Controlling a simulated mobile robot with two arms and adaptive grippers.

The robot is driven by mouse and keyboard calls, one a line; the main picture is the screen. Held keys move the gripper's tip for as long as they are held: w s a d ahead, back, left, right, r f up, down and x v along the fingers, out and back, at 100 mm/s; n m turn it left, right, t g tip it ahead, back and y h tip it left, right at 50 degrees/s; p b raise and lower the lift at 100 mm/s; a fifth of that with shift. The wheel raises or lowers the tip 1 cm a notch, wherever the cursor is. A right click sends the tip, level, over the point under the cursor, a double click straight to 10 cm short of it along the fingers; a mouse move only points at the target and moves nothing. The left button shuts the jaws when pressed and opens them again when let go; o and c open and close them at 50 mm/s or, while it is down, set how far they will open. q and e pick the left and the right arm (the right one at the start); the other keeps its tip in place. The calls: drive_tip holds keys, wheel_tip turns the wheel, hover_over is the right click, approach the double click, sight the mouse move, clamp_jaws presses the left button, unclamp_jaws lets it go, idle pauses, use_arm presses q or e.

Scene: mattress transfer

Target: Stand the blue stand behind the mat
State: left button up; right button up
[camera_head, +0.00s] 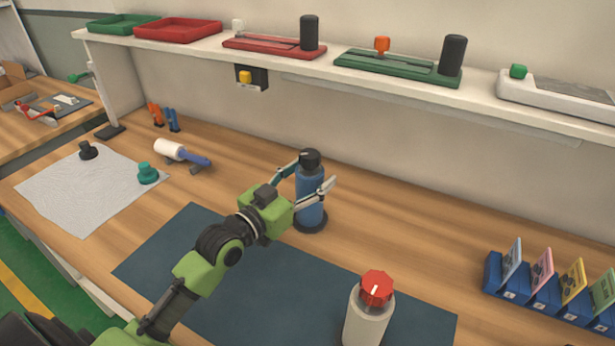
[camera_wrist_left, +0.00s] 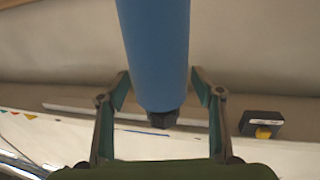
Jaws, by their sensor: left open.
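The blue stand (camera_head: 310,196), a blue cylinder with a black top and a round black base, stands upright on the wooden bench, just behind the back edge of the dark blue mat (camera_head: 262,268). My left gripper (camera_head: 309,177) is open, with its fingers on either side of the stand's upper part. In the left wrist view the stand (camera_wrist_left: 155,50) runs between the two spread fingers (camera_wrist_left: 161,82), with gaps visible on both sides. My right gripper is not in view.
A white cylinder with a red knob (camera_head: 376,289) stands on the front of the mat. A blue rack of coloured cards (camera_head: 548,297) is at right, and a white roller (camera_head: 169,150) at left. A loaded shelf (camera_head: 330,71) runs above. Bench right of the stand is clear.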

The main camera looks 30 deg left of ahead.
use_arm(q)
drive_tip(key=shift+r, duration=0.2)
drive_tip(key=b+v, duration=0.2)
drive_tip(key=v, duration=1)
